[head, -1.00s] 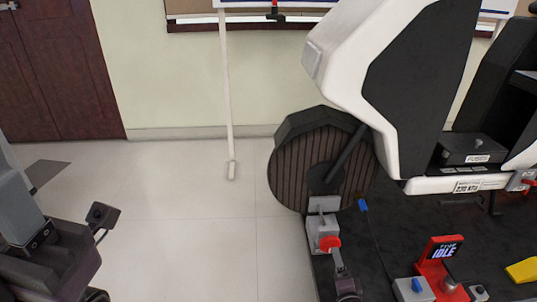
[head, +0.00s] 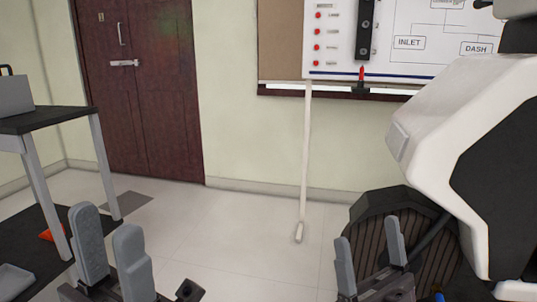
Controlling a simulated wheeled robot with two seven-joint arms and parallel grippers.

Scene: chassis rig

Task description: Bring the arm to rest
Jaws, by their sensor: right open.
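My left gripper (head: 107,226) is at the lower left of the head view, its two grey fingers pointing up with a gap between them. It is open and empty. My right gripper (head: 370,230) is at the lower right, fingers pointing up and wide apart, with nothing between them. It appears in front of the dark ribbed wheel (head: 436,225) of the white and black rig (head: 440,115). I cannot tell whether it touches the wheel. Most of both arms is outside the picture.
A dark table (head: 55,118) with a grey case (head: 12,95) stands at the left. Open floor (head: 235,235) lies between the grippers. A white pole (head: 305,165) stands below the wall board (head: 420,40). A brown door (head: 140,90) is at the back.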

